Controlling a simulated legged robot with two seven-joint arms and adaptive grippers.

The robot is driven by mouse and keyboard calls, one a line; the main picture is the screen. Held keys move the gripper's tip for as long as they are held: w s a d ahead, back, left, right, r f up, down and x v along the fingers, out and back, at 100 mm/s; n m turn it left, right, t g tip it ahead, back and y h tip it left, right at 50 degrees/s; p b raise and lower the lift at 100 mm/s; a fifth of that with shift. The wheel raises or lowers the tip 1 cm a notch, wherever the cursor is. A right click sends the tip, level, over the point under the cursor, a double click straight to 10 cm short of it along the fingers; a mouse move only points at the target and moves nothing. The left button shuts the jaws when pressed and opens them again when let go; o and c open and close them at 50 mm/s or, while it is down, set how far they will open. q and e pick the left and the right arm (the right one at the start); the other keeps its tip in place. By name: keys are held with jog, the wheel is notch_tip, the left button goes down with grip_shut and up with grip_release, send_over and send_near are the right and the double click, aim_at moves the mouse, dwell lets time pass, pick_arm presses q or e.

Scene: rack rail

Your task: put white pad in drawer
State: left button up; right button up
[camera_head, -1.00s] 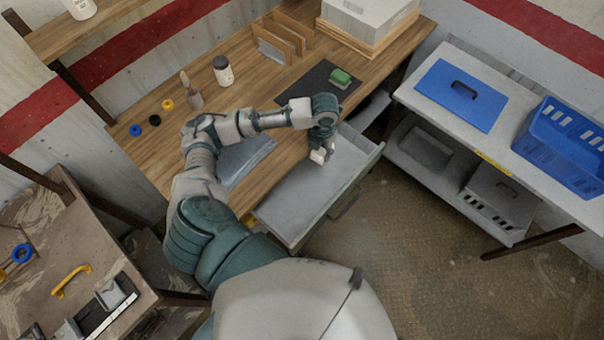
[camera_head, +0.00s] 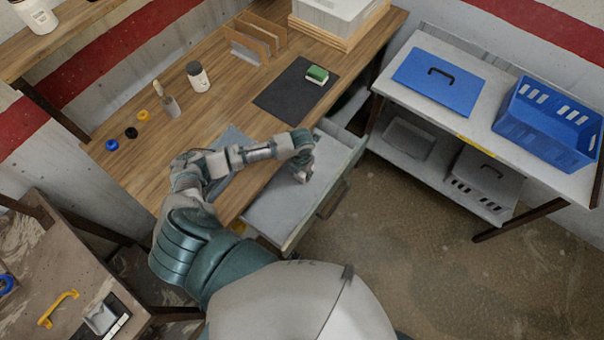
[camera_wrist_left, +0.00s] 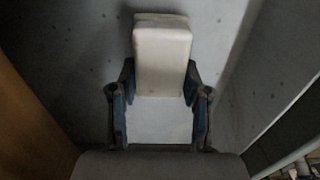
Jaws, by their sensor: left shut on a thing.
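The white pad (camera_wrist_left: 161,60) is a small pale block between the two fingers of my left gripper (camera_wrist_left: 160,92) in the left wrist view. The fingers are shut on its sides. In the head view my left gripper (camera_head: 303,174) is low over the open drawer (camera_head: 275,209), inside its outline, and the pad is hard to make out there. The grey drawer bottom (camera_wrist_left: 80,50) fills much of the left wrist view around the pad. I cannot tell whether the pad touches it. My right gripper is not in view.
The wooden table (camera_head: 130,165) holds a dark mat (camera_head: 285,98) with a green-and-white block (camera_head: 317,75), a white jar (camera_head: 198,77) and a wooden divider (camera_head: 262,40). To the right stands a shelf (camera_head: 455,120) with a blue lid (camera_head: 420,80) and a blue crate (camera_head: 545,130).

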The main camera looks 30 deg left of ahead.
pick_arm(q)
jog(key=shift+f, duration=0.85)
jog(key=shift+a+f, duration=0.1)
jog(key=shift+f, duration=0.1)
jog(key=o, duration=0.9)
jog(key=shift+c, duration=0.2)
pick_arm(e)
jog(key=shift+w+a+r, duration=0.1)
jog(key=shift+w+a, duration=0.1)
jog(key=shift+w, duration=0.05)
